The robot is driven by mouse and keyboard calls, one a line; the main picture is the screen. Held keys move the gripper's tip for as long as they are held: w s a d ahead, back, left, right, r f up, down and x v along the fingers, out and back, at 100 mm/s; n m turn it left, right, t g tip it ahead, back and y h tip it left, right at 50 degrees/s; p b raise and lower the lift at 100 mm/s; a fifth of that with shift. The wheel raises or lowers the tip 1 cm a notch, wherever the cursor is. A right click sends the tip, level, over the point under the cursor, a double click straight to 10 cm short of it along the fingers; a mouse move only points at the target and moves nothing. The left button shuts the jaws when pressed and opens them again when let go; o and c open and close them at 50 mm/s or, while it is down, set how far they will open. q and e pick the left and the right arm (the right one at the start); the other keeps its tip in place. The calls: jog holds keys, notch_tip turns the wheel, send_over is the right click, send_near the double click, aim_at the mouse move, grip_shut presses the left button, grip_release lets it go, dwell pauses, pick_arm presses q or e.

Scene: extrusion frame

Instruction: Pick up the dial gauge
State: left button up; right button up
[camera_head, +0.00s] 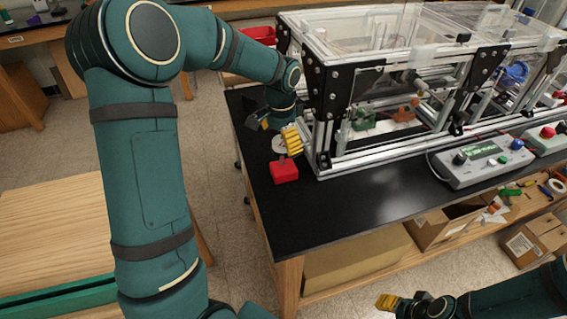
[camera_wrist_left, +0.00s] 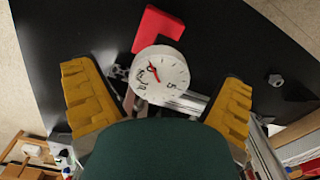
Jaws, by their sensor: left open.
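The dial gauge (camera_head: 279,144) has a round white face and stands by a red block (camera_head: 284,172) on the black table top. In the left wrist view the dial face (camera_wrist_left: 160,72), with a red pointer and dark marks, lies between my yellow fingers, with the red block (camera_wrist_left: 158,28) touching or just behind it. My left gripper (camera_head: 283,135) is open over the gauge; its fingers (camera_wrist_left: 157,88) show apart on either side, with gaps to the dial. The gripper partly hides the gauge in the head view. My right gripper (camera_head: 389,302) is at the bottom right, away from the table top.
An aluminium extrusion frame (camera_head: 340,163) with black corner plates and clear panels stands just right of the gauge. A control box (camera_head: 480,162) sits in front of it. The black table top (camera_head: 345,210) is clear at the front. A nut (camera_wrist_left: 275,80) lies right of the gauge in the wrist view.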

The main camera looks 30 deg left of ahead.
pick_arm(q)
notch_tip(320, 180, down, 2)
jog(key=shift+f, duration=0.15)
jog(key=c, duration=1.4)
jog(key=shift+r, duration=0.2)
